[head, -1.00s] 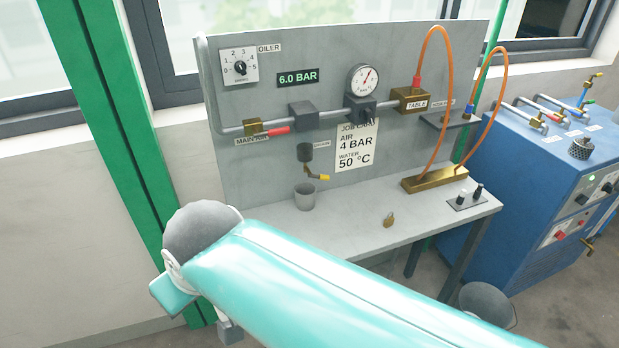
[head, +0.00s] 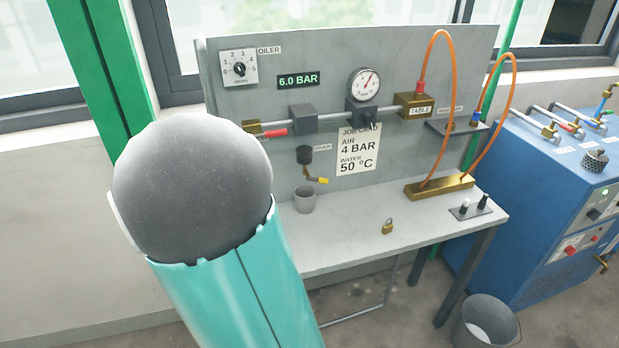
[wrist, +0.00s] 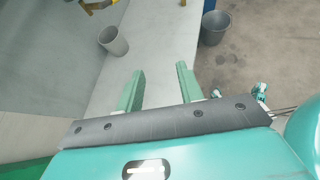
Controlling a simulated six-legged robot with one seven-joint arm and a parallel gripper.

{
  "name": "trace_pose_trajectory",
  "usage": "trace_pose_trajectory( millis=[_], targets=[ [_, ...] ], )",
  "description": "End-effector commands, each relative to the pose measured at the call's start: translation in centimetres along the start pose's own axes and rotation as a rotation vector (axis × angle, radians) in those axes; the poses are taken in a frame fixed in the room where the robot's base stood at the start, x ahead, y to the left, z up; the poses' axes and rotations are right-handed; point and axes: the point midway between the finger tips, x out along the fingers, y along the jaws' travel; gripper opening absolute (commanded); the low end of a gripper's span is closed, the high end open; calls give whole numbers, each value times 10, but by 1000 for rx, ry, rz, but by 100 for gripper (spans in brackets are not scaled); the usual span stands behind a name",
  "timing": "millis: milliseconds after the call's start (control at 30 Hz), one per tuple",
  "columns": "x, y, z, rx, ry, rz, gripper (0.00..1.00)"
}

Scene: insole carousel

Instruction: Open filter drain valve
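The drain valve (head: 316,179) is a small brass fitting with a yellow lever tip, below the dark filter bowl (head: 304,155) on the grey panel. A label reading DRAIN is beside it. The lever points right, tilted slightly down. A grey cup (head: 305,199) stands on the bench below the valve; it also shows in the wrist view (wrist: 113,41). Part of a yellow-brass thing, perhaps the valve, shows at the top edge of the wrist view (wrist: 97,5). My gripper (wrist: 160,68) is open and empty over the bench, short of the cup. It is hidden in the head view.
A bucket (head: 486,322) stands on the floor at right. A blue machine (head: 560,210) stands beyond. The bench front is mostly clear.

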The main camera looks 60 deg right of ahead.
Motion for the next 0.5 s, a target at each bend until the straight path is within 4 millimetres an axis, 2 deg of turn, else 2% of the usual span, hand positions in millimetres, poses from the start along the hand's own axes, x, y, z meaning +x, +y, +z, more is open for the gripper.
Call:
trace_pose_trajectory(
  millis=[33,200,333,500],
  targets=[
    [19,7,3,-103,-78,-17,37],
    [70,32,19,-464,-324,-60,37],
    [99,50,24,-708,-476,-96,37],
    [117,64,26,-889,-584,-122,37]
  ],
)
